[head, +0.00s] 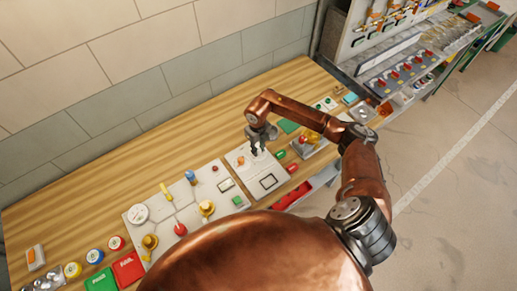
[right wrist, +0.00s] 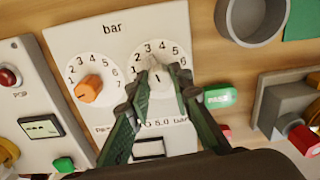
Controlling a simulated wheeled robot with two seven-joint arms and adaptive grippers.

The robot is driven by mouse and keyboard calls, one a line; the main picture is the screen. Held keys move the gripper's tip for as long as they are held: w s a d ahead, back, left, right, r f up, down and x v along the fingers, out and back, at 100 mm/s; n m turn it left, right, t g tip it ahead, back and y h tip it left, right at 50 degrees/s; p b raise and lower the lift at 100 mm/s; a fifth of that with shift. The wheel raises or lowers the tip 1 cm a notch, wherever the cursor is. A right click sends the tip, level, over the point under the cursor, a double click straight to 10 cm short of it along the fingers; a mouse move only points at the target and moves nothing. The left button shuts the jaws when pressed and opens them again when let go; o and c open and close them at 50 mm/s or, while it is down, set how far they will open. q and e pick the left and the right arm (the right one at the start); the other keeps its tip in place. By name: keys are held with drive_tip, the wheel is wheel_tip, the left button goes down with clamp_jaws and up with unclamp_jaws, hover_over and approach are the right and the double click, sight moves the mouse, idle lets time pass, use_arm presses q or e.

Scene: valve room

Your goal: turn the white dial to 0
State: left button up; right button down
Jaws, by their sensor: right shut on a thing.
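The white dial (right wrist: 160,78) is on a pale panel (right wrist: 80,33) marked "bar" in the right wrist view. My right gripper (right wrist: 160,84) is shut on the white dial, a dark green finger on each side. In the head view my right gripper (head: 258,151) reaches down onto the same panel and mostly hides the dial. An orange dial (right wrist: 90,89) is left of the white one. My left gripper is not in view.
A panel (head: 160,205) with valves and knobs lies left of the dial panel on the wooden bench (head: 100,185). Green and red tags (head: 280,155), a grey cup (right wrist: 225,20) and a grey box are close on the right. The wall is behind.

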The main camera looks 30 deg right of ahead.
drive_tip(key=shift+f+n+b, duration=0.15)
drive_tip(key=shift+n+b, duration=0.75)
drive_tip(key=shift+b, duration=0.1)
drive_tip(key=n+b, duration=0.3)
drive_tip(key=shift+d, duration=0.1)
drive_tip(key=n+b, duration=0.2)
drive_tip(key=n, duration=0.1)
drive_tip(key=shift+b, duration=0.3)
drive_tip(key=n+b, duration=0.4)
drive_tip(key=n, duration=0.1)
drive_tip(key=shift+n, duration=0.3)
drive_tip(key=shift+n+b, duration=1.4)
drive_tip(key=shift+n, duration=0.9)
